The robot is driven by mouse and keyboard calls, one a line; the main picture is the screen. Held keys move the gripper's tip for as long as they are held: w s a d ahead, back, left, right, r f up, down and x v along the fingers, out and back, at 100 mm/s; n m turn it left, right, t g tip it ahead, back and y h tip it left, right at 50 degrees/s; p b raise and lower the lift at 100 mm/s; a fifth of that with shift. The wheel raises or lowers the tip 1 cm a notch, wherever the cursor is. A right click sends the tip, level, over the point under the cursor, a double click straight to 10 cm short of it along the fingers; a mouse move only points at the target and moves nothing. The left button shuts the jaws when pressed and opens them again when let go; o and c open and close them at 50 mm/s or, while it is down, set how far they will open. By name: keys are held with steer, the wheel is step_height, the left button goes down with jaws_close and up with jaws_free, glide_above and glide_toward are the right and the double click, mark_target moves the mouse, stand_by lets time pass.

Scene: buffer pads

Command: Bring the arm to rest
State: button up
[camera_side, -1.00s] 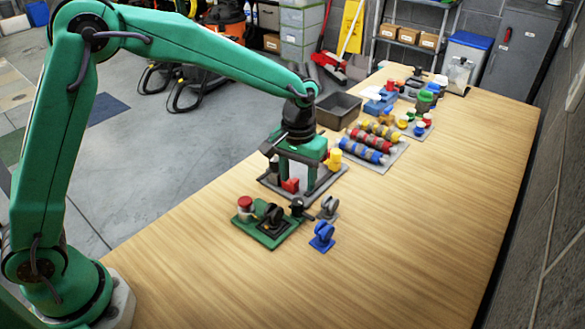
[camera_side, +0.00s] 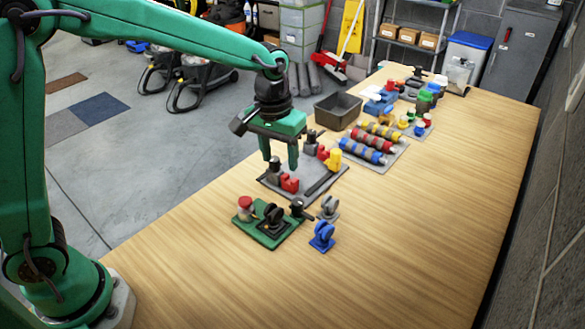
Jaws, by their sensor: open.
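My green gripper (camera_side: 283,160) hangs from the arm with its jaws pointing down. It is open and I see nothing held between the fingers. It is above the far left part of the grey plate (camera_side: 285,200), which bears red blocks (camera_side: 289,183), dark upright parts and a yellow piece (camera_side: 334,160). The fingertips look raised above the plate, but the exact gap is hard to tell.
A green board (camera_side: 270,238) with a red-topped jar (camera_side: 245,206) and a dark wheel lies nearer. A blue part (camera_side: 322,237) and a grey part (camera_side: 329,208) stand beside it. A dark bin (camera_side: 338,110) and a striped-roller tray (camera_side: 392,152) lie behind. The table's right side is clear.

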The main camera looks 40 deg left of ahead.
steer(key=s+a+r+t, duration=0.2)
steer(key=s+a+r, duration=0.2)
steer(key=s, duration=0.6)
steer(key=s+a+r+m+t, duration=0.1)
steer(key=s+a+r+t, duration=0.1)
steer(key=s+a+r, duration=0.2)
steer(key=s+a, duration=0.3)
steer(key=s, duration=0.4)
steer(key=shift+a+r+m+t, duration=0.2)
steer(key=shift+m+t, duration=0.1)
steer(key=shift+t, duration=0.1)
